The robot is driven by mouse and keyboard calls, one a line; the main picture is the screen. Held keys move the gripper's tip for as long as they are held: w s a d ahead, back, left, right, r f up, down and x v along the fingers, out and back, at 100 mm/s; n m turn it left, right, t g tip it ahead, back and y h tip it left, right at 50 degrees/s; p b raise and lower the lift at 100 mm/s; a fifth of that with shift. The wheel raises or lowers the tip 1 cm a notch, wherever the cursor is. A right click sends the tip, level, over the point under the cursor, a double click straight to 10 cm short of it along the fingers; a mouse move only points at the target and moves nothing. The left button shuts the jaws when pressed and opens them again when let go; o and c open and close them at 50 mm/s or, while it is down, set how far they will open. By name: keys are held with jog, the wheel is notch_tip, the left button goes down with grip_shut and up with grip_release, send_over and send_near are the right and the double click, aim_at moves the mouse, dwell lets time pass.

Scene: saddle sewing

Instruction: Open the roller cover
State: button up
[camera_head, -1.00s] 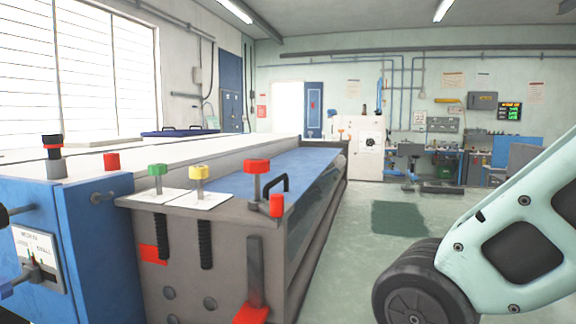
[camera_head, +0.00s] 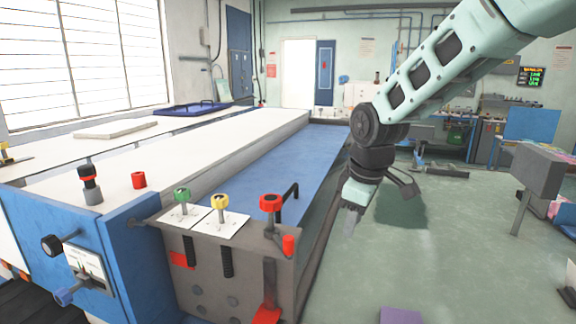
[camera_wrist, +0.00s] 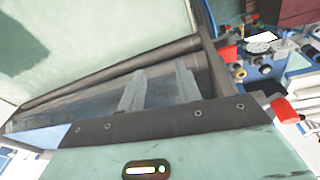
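The machine's long blue top panel (camera_head: 270,165), which looks like the roller cover, lies flat and closed beside the white table. A black bar handle (camera_head: 291,198) stands up at its near end. My gripper (camera_head: 350,222) hangs fingers down, just right of the machine's long side and apart from the handle. In the wrist view my two grey fingers (camera_wrist: 160,80) stand apart with nothing between them. Behind them run the machine's dark side rails (camera_wrist: 110,72). A strip of blue (camera_wrist: 50,137) shows at lower left.
The near end panel carries a green knob (camera_head: 182,195), a yellow knob (camera_head: 219,202) and a red knob (camera_head: 270,203). A grey box on a stand (camera_head: 535,172) is at the right. The green floor (camera_head: 430,245) right of the machine is mostly clear.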

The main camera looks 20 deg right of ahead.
jog(key=w+a+r+n, duration=0.3)
jog(key=w+r+n, duration=0.6)
jog(key=w+n, duration=0.15)
jog(key=n+g+y, duration=0.1)
jog(key=n, duration=0.9)
send_near(290, 190)
jog(key=f+p, duration=0.1)
jog(key=f, duration=0.1)
jog(key=f+p, duration=0.1)
jog(key=f, duration=0.2)
jog(key=f+p, duration=0.1)
jog(key=f, duration=0.2)
jog(key=shift+w+a+p, duration=0.35)
jog(key=shift+w+a, duration=0.05)
grip_shut()
